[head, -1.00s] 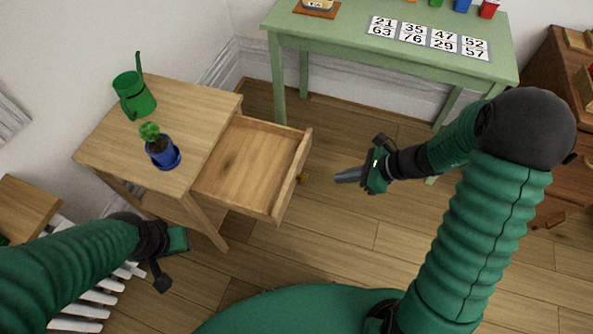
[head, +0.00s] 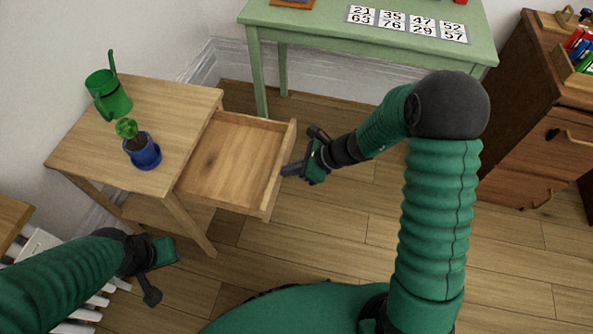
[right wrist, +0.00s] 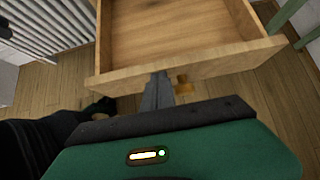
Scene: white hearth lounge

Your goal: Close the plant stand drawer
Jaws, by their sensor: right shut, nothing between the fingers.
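The plant stand (head: 190,104) is a light wooden table, and its drawer (head: 232,160) is pulled out to the right, open and empty. My right gripper (head: 287,170) is shut and empty, its fingertips at or very near the outer face of the drawer front (head: 283,166). In the right wrist view, the shut fingers (right wrist: 158,85) point at the drawer front (right wrist: 215,67), beside the small orange-brown knob (right wrist: 183,84). Whether they touch the wood I cannot tell. My left gripper (head: 164,252) is low at the left, away from the drawer; its fingers do not show clearly.
On the stand are a green watering can (head: 110,95) and a small plant in a blue pot (head: 143,152). A green table (head: 330,25) with number cards stands behind. A brown cabinet (head: 530,130) is at the right. The floor right of the drawer is clear.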

